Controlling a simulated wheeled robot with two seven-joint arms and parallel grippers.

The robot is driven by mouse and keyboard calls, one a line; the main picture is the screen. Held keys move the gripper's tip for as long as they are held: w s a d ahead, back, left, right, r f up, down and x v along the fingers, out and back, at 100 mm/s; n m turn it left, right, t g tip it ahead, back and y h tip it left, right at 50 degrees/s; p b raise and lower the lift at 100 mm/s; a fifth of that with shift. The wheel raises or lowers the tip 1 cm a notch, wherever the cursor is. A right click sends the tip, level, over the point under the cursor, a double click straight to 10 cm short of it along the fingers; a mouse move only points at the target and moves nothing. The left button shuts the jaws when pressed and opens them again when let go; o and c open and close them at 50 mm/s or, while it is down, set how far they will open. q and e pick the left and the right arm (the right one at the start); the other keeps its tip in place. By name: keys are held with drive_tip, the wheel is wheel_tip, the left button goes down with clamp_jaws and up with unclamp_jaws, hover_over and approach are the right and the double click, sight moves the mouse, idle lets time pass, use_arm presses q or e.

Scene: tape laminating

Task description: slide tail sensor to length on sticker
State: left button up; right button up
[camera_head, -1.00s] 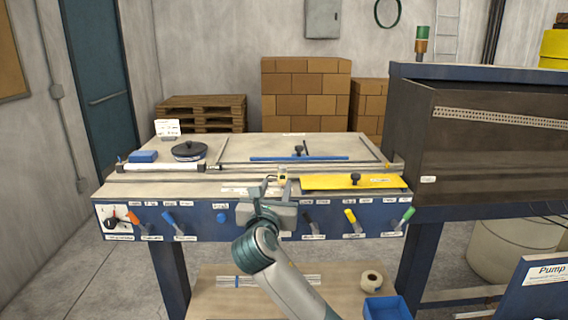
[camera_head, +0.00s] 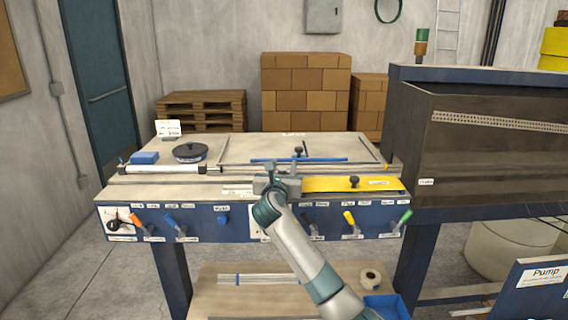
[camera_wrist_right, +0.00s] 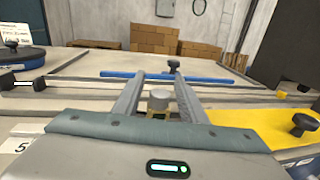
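The tail sensor (camera_wrist_right: 160,102) shows in the right wrist view as a small block with a grey round top and yellow below. It stands between the two fingers of my right gripper (camera_wrist_right: 158,78), with narrow gaps on both sides, so the fingers look open around it. In the head view my right gripper (camera_head: 277,176) is over the rail at the bench's middle and hides the sensor. A white sticker strip (camera_head: 238,192) lies on the bench front, just left of the gripper; its right part is hidden. My left gripper is out of view.
A yellow plate (camera_head: 335,184) with a black knob lies just right of the gripper. A blue bar (camera_head: 325,160) crosses the bench behind. Coloured levers line the front panel.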

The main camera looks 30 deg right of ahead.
drive_tip(key=shift+w+d, duration=0.45)
drive_tip(key=shift+w, duration=0.05)
clamp_jaws()
drive_tip(key=shift+a, duration=0.15)
drive_tip(key=shift+w+a+r, duration=0.1)
drive_tip(key=shift+w+a, duration=0.1)
drive_tip(key=w+a, duration=0.2)
drive_tip(key=a, duration=0.2)
drive_tip(key=w+a+p, duration=0.1)
drive_tip(key=w+a, duration=0.2)
drive_tip(key=a, duration=0.1)
drive_tip(key=w+a+p, duration=0.1)
drive_tip(key=w+a, duration=0.1)
drive_tip(key=a, duration=0.2)
drive_tip(key=shift+w+a, duration=0.2)
drive_tip(key=shift+w, duration=0.05)
